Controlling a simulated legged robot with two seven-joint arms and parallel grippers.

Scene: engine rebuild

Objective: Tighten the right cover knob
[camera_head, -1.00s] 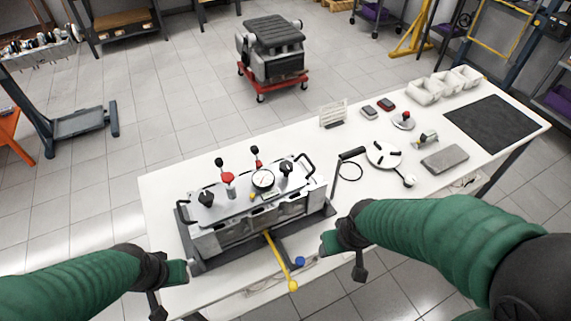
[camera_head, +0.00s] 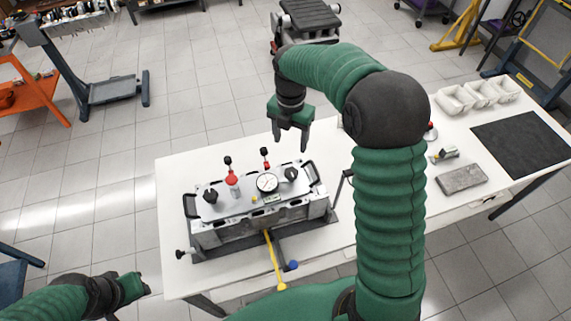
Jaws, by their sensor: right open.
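The engine cover (camera_head: 245,202) is a light metal plate with black end handles, on top of the grey engine block (camera_head: 255,225). The right cover knob (camera_head: 290,174) is black and stands near the cover's right end. A similar left cover knob (camera_head: 210,196) stands near the other end. My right gripper (camera_head: 292,145) is open, empty and pointing down. It appears above the right knob in the picture, apart from it. My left gripper (camera_head: 140,287) is low at the left, off the table's front-left corner, and its jaws are too unclear to tell.
A round gauge (camera_head: 267,183) and two red-based upright levers (camera_head: 232,180) stand on the cover between the knobs. A yellow-handled bar (camera_head: 273,260) sticks out in front. My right arm hides the table's middle. White bins (camera_head: 480,95) and a dark mat (camera_head: 520,142) lie at right.

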